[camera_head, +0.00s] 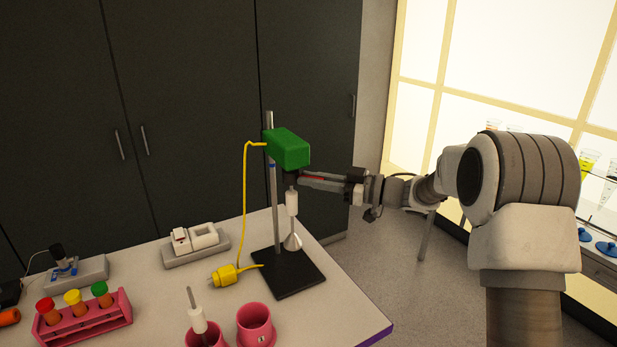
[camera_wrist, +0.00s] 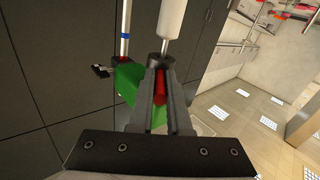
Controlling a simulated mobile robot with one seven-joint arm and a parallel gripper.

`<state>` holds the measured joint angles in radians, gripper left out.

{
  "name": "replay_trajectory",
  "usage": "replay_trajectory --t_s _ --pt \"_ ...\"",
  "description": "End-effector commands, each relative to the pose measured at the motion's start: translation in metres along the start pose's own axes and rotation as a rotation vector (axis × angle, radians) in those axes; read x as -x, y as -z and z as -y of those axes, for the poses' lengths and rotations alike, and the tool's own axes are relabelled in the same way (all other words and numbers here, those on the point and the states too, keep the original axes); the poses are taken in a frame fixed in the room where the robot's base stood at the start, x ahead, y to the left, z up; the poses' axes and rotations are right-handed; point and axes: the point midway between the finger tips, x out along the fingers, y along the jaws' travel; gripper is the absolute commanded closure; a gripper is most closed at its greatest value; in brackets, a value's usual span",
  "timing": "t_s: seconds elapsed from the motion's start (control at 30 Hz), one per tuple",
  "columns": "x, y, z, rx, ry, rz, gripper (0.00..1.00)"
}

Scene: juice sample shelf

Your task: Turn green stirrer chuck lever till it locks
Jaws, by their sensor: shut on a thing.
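The green stirrer (camera_head: 288,148) is a green box clamped high on a metal stand rod (camera_head: 275,215). Its dark chuck (camera_head: 291,177) sits underneath, with a white shaft piece (camera_head: 292,203) hanging below. My gripper (camera_head: 304,178) reaches in from the right at chuck height. In the wrist view my gripper (camera_wrist: 160,72) has its two dark fingers closed along the red chuck lever (camera_wrist: 160,88), which lies between them. The green stirrer body (camera_wrist: 128,82) shows behind the fingers, and the white shaft piece (camera_wrist: 172,18) is above. The lever's far end and its exact angle are partly hidden.
A yellow cable runs from the stirrer to a yellow plug (camera_head: 226,276) beside the black stand base (camera_head: 288,272). Pink cups (camera_head: 256,325), a pink tube rack (camera_head: 84,320) and a grey device (camera_head: 196,246) stand on the table. Dark cabinets (camera_head: 190,90) are behind.

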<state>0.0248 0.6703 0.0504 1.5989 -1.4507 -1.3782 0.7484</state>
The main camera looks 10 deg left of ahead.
Motion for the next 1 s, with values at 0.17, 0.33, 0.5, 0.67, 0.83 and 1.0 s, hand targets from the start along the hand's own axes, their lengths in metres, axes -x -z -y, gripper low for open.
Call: replay_trajectory --t_s 0.17,0.33,0.5,0.67,0.83,1.0 --pt "-0.001 0.006 -0.001 0.006 0.0 -0.01 1.0" --pt "-0.002 0.006 -0.001 0.007 0.0 -0.011 0.75" --pt "-0.001 0.004 -0.001 0.004 0.0 -0.007 0.54" --pt "-0.001 0.003 0.0 0.003 0.0 -0.005 0.54" --pt "0.005 0.002 -0.001 0.002 -0.002 -0.004 0.54" --pt "0.033 0.001 -0.001 0.002 -0.005 -0.002 0.54"
